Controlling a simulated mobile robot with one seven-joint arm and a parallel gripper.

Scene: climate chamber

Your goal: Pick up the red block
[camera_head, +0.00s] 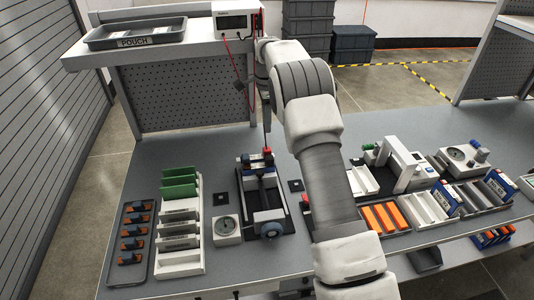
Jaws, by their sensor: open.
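A small red block (268,150) shows at the top of a dark vise-like fixture (262,182) near the middle of the bench. Another small red piece (305,200) shows just left of my arm, partly hidden by it; I cannot tell its full shape. My gripper (267,128) hangs down from the arm's far end, just above and behind the red block at the fixture. It is small and seen edge-on here, open, with nothing visible in it. I cannot tell whether its tips touch the block.
Left are a tray of orange-and-black parts (120,273) and a white rack with green boards (180,266). A dial gauge (227,229) stands beside the fixture. Right are orange bars (384,217) and a white device (402,165). A shelf with a pouch tray (136,33) rises behind.

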